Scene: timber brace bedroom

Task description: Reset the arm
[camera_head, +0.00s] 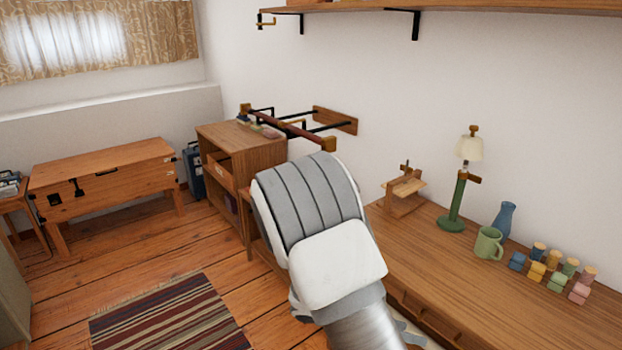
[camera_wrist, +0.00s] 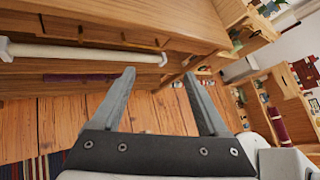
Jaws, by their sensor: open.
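My gripper (camera_wrist: 158,95) shows in the wrist view with its two grey fingers spread apart and nothing between them. Behind the fingers are the wooden floor (camera_wrist: 85,115) and the front of a wooden desk (camera_wrist: 140,20). In the head view my white and grey arm rises in the middle, in front of the left part of the desk (camera_head: 480,290). My gripper itself is hidden there.
The desk carries a green lamp (camera_head: 457,205), a green mug (camera_head: 488,243), a blue vase (camera_head: 504,220), a small wooden stand (camera_head: 404,192) and several coloured blocks (camera_head: 537,270). A wooden cabinet (camera_head: 250,152) and chest (camera_head: 105,180) stand left. A striped rug (camera_head: 170,318) lies on open floor.

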